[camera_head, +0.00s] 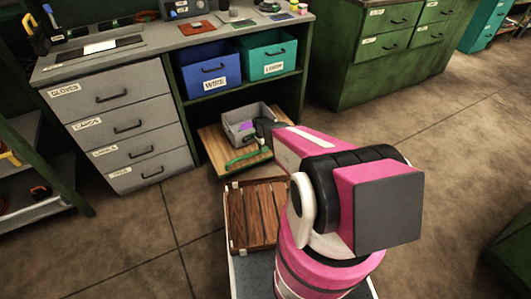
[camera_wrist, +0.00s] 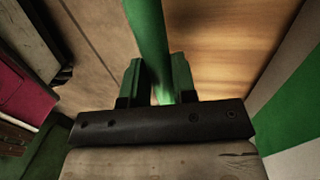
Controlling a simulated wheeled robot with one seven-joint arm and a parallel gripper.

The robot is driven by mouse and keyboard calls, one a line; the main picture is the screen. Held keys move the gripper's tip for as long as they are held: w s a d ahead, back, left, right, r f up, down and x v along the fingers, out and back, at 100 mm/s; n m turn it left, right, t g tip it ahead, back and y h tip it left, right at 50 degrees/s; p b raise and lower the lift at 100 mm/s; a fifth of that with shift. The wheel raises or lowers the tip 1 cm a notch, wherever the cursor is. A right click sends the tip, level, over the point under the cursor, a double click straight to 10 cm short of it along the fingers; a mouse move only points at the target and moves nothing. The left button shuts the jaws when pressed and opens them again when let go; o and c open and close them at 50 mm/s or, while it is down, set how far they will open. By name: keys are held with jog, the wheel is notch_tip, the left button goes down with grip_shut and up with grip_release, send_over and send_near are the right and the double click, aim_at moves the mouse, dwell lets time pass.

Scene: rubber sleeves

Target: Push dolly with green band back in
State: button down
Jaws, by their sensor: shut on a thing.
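The dolly (camera_head: 212,150) is a low wooden board that sticks out from the open bay under the workbench, right of the grey drawers. A green band (camera_head: 243,159) runs along its front edge. The wrist view shows the band (camera_wrist: 149,35) as a green bar beside the pale wood of the dolly (camera_wrist: 225,45). My gripper (camera_wrist: 160,75) is shut on the band, one finger on each side. In the head view my gripper (camera_head: 262,139) is partly hidden by my arm, and the dolly's right part is covered too.
A grey bin (camera_head: 237,132) with something purple inside stands on the dolly. Blue (camera_head: 208,83) and teal (camera_head: 268,67) bins sit on the shelf above. Grey drawers (camera_head: 124,128) flank the bay on the left. A slatted wooden crate (camera_head: 256,217) is nearer me. The floor at left front is clear.

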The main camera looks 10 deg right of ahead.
aim_at(244, 123)
jog(key=w+a, duration=0.2)
jog(key=w, duration=0.6)
jog(key=w+a, duration=0.3)
jog(key=w, duration=0.6)
jog(key=w+a, duration=0.3)
jog(key=w, duration=0.5)
jog(key=shift+w+a, duration=0.1)
jog(key=shift+w, duration=0.05)
jog(key=shift+w, duration=0.1)
jog(key=c, duration=0.9)
grip_release()
jog(key=s+d, duration=0.3)
jog(key=s, duration=0.6)
jog(key=s+d, duration=0.3)
jog(key=s, duration=0.7)
jog(key=s+d, duration=0.3)
jog(key=s, duration=0.7)
jog(key=shift+d, duration=0.2)
